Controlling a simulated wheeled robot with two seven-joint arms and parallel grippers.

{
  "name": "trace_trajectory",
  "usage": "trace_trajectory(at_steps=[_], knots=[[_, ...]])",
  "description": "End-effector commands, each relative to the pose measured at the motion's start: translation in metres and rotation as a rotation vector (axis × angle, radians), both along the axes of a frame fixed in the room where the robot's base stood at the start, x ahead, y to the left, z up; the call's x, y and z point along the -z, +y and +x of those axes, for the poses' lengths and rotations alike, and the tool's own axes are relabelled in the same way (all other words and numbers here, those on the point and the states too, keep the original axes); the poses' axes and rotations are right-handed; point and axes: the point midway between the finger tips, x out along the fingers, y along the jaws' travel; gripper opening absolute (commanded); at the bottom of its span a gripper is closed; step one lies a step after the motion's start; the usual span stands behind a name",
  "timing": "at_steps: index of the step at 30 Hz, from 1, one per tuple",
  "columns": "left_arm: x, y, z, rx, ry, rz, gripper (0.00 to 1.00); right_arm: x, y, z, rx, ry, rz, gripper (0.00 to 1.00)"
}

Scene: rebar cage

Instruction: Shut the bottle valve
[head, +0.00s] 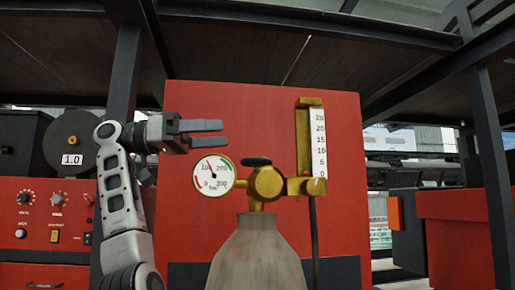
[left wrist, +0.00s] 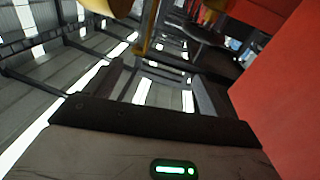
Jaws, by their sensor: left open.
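The gas bottle (head: 258,255) stands upright at the bottom centre of the head view. On its neck is a brass valve (head: 266,183) with a dark oval knob (head: 257,161) on top. A round pressure gauge (head: 214,175) is on its left, and a flow meter (head: 318,142) with a scale is on its right. My left gripper (head: 224,133) points right, above the gauge and up-left of the knob, apart from both in the picture. It is open and empty. In the left wrist view its jaws (left wrist: 158,82) are spread, with a brass part (left wrist: 108,6) cut off at the top edge. My right gripper is not in view.
A red panel (head: 240,105) stands behind the bottle. A red welding unit (head: 40,220) with knobs and a black spool (head: 72,143) is at the left. A dark hose (head: 314,235) hangs below the flow meter. Dark posts (head: 486,130) and an overhead deck frame the space.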

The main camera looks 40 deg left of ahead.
Motion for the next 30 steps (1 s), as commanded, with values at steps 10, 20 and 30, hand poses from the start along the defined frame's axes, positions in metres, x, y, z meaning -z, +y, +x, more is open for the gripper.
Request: trace_trajectory(at_steps=[10, 20, 30], knots=[[0.043, 0.044, -0.037, -0.343, 0.019, 0.072, 0.82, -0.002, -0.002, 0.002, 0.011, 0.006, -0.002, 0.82], [0.042, 0.023, 0.002, -0.344, 0.02, 0.075, 0.82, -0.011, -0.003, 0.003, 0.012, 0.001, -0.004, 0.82], [0.041, -0.008, 0.069, -0.344, 0.021, 0.073, 0.82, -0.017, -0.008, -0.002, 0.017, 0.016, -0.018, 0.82]])
